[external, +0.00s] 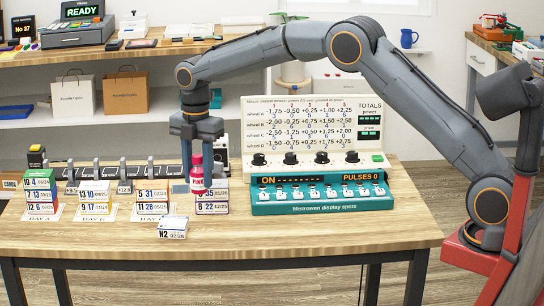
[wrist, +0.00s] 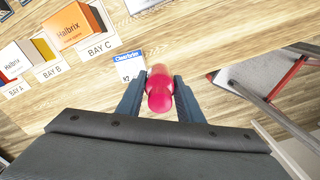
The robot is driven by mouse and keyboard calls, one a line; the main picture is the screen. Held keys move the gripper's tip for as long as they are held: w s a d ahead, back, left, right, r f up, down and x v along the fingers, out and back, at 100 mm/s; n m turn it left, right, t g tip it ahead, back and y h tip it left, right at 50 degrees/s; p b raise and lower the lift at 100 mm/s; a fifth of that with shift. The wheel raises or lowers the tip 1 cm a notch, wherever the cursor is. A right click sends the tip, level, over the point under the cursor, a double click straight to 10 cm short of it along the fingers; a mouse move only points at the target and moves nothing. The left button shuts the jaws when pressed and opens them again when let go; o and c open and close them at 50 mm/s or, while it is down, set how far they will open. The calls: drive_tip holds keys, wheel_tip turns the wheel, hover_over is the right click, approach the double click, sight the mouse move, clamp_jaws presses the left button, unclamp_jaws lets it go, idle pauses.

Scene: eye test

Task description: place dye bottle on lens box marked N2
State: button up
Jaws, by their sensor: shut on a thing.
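The dye bottle (external: 196,170) is bright pink with a label reading PINK. My gripper (external: 197,185) is shut on it and holds it upright above the table. In the wrist view the pink bottle (wrist: 160,98) sits between the two fingers of my gripper (wrist: 160,82). The lens box marked N2 (external: 172,231) is a small white box lying near the table's front edge, below and left of the bottle in the external view. In the wrist view the N2 box (wrist: 128,66) shows a blue label, just beyond the left fingertip and apart from the bottle.
More stacks at Bay A (external: 40,193), Bay B (external: 95,199) and Bay C (external: 153,199) stand to the left. A teal display console (external: 318,197) stands to the right. The table front (external: 300,235) is clear.

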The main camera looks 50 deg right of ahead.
drive_tip(key=r+b, duration=0.1)
drive_tip(key=b, duration=0.2)
hover_over(184, 227)
drive_tip(key=shift+n, duration=0.3)
wheel_tip(184, 227, down, 10)
drive_tip(key=shift+r+p, duration=0.2)
drive_tip(key=shift+p, duration=0.65)
drive_tip(key=shift+s+f, duration=0.1)
drive_tip(key=o, duration=1.1)
drive_tip(key=shift+o, duration=0.2)
wheel_tip(184, 227, up, 12)
drive_tip(key=b, duration=0.1)
drive_tip(key=shift+b, duration=0.35)
